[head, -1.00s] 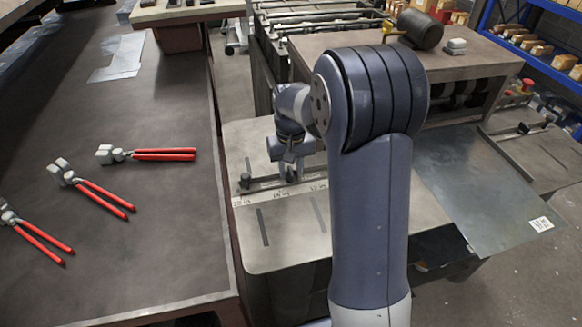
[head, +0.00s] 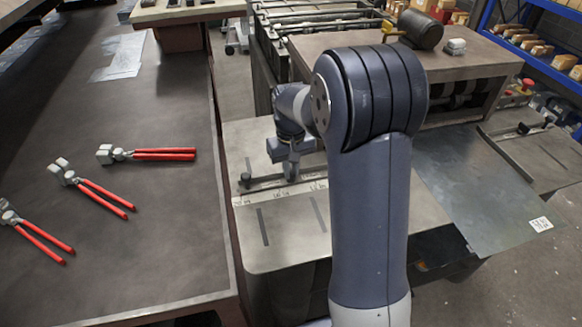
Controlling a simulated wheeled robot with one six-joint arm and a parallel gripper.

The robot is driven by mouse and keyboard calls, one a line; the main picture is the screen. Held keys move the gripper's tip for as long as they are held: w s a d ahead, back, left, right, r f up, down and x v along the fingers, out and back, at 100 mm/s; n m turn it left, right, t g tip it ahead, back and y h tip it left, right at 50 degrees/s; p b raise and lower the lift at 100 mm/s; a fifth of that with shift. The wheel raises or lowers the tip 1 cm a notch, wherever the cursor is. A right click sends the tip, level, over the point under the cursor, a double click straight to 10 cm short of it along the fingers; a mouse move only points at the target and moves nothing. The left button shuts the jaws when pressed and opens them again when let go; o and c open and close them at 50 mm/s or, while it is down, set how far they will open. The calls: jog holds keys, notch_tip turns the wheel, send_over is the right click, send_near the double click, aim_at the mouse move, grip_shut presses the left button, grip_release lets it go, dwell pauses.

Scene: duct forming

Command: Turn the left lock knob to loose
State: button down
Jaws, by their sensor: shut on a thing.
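My gripper (head: 290,172) is low over the fence bar (head: 262,183) on the light machine table and points down. It is shut at a spot along the bar where the left lock knob sits. The knob itself is hidden by the fingers, so I cannot see its angle. A small dark upright piece (head: 245,179) stands at the bar's left end, apart from my gripper. The bar's right part is hidden behind my arm.
Several red-handled pliers (head: 152,155) lie on the dark bench (head: 150,230) at left. A scale strip (head: 275,194) runs in front of the bar, with slots (head: 262,227) in the table (head: 290,250). A sheet of metal (head: 480,200) lies at right.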

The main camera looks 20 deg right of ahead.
jog(key=c, duration=1.5)
grip_release()
notch_tip(320, 180, up, 11)
